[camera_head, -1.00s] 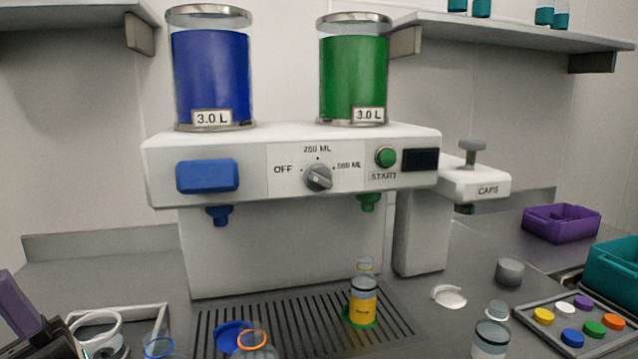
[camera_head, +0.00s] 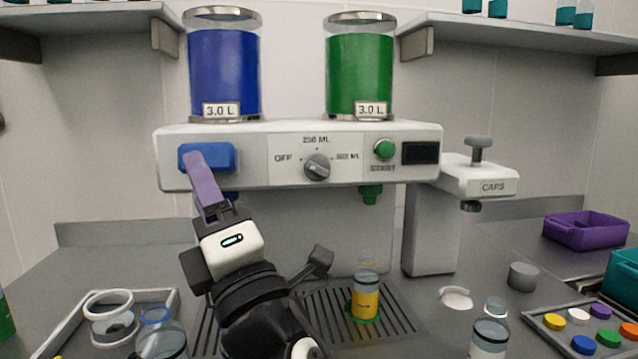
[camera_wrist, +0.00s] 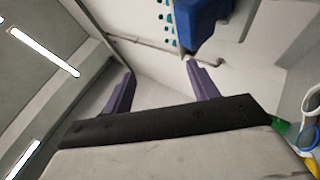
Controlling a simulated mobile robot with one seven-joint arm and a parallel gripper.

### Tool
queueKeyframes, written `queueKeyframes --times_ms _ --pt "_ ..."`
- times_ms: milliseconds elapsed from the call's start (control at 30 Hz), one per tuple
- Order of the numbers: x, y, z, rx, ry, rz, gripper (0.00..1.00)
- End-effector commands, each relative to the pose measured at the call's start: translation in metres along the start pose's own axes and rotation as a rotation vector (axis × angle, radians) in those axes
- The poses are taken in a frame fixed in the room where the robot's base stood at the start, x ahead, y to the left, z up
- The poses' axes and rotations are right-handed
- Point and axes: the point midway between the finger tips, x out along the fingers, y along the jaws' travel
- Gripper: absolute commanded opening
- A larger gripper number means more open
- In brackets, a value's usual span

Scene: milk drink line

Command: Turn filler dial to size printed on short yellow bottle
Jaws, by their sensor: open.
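The filler dial (camera_head: 317,167) is a grey knob on the white machine's front, with OFF at left, 250 ML above and a larger mark, seemingly 500 ML, at right. Its exact pointer setting is hard to tell. The yellow-labelled bottle (camera_head: 366,302) stands upright on the drip grate below the green nozzle; its print is too small to read. My gripper (camera_head: 204,180) is raised left of the dial, apart from it, in front of the blue block. In the wrist view my gripper (camera_wrist: 160,80) shows two purple fingers spread apart, with nothing between them.
The green START button (camera_head: 384,149) and dark display (camera_head: 420,153) are right of the dial. The blue block (camera_head: 222,156) juts out at left. The caps unit (camera_head: 478,178) stands at right. A clear bottle (camera_head: 489,338) and cap tray (camera_head: 540,318) are at front right.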

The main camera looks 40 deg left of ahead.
Motion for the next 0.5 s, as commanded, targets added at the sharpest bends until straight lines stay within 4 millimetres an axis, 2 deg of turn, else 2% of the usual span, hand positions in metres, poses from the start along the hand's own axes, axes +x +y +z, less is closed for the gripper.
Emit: queueKeyframes --times_ms 33,200,333,500 --pt "-0.003 -0.014 0.011 -0.160 -0.050 -0.078 0.59" --pt "-0.021 -0.053 0.059 -0.620 -0.208 -0.349 0.59" --pt "-0.040 -0.068 0.092 -0.869 -0.294 -0.514 0.59" --pt "-0.054 -0.073 0.114 -1.026 -0.351 -0.626 0.59"
